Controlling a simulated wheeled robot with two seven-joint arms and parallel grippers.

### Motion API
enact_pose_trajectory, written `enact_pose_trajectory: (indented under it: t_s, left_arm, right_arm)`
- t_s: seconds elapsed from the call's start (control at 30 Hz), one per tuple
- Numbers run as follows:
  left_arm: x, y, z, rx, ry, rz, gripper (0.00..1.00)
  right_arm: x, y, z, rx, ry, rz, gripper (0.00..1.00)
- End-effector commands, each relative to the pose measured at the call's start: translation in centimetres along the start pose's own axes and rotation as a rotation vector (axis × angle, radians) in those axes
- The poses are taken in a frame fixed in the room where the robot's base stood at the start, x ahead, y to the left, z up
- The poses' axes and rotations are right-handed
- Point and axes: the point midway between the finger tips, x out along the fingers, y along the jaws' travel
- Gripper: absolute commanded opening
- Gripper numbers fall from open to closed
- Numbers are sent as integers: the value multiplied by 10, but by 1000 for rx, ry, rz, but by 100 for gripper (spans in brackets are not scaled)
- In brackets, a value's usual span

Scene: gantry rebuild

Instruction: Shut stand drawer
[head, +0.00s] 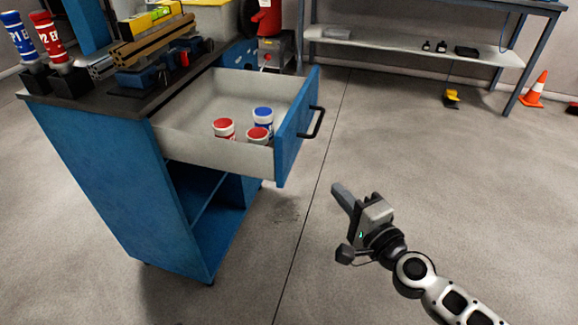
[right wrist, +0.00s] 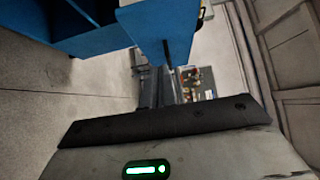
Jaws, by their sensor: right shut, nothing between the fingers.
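The stand (head: 110,185) is a blue cabinet with a dark top, at the left in the head view. Its drawer (head: 185,125) is pulled out to the right, with pale inner walls and a blue front (head: 293,130) bearing a black handle (head: 316,122). Several cans with red or blue lids (head: 262,117) stand in the drawer. My right gripper (head: 341,196) is shut and empty, apart from the drawer front, in front of it and lower right. The blue drawer front also shows in the right wrist view (right wrist: 160,25). My left gripper is not in view.
A workbench (head: 430,45) with a lower shelf stands at the back, with an orange cone (head: 534,90) at the right. The floor right of the drawer is clear.

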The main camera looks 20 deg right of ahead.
Motion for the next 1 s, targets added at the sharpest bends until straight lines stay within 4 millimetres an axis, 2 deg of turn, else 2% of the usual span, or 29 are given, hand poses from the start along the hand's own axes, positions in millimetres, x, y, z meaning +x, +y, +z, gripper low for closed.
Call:
enact_pose_trajectory:
  t_s: [0.2, 0.43, 0.53, 0.7, 1.0]
  left_arm:
    - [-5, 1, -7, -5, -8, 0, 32]
    - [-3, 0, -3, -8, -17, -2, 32]
    - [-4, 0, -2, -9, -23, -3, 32]
    - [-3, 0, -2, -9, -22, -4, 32]
    - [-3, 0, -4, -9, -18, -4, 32]
  right_arm:
    - [45, -5, 2, -1, -5, -4, 0]
    - [93, -3, 3, -1, -5, -3, 0]
    - [103, -2, 17, 0, -8, -1, 0]
    - [114, -1, 28, -2, -6, -1, 0]
    - [117, 0, 32, -3, -6, 1, 0]
